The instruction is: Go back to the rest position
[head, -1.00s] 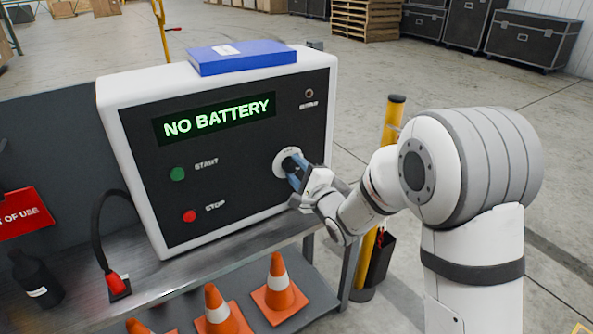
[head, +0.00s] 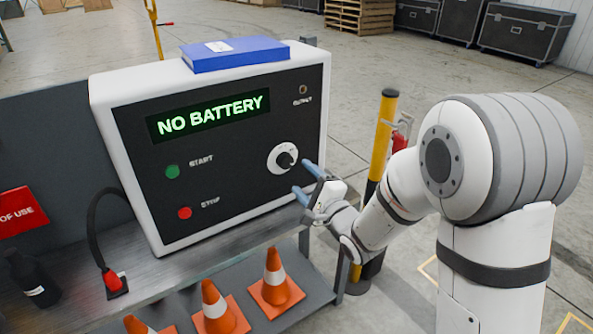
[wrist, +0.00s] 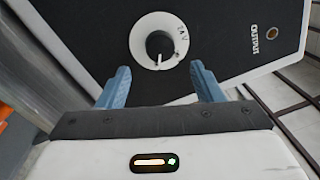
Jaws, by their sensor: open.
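My gripper (head: 309,182) is open and empty, its two blue fingers pointing at the front panel of a white and black machine (head: 240,170). The machine's black knob on a white dial (head: 285,158) is just to the left of the fingers in the head view, apart from them. In the wrist view the knob (wrist: 160,45) lies beyond and between the two spread fingertips (wrist: 160,82), with clear space between. The machine's display (head: 212,115) reads NO BATTERY in green.
A blue box or binder (head: 235,54) lies on top of the machine. The machine stands on a metal bench (head: 165,275), with orange cones (head: 273,280) on the shelf below. A yellow post (head: 383,135) stands behind my arm. A black cable with a red plug (head: 113,282) is at left.

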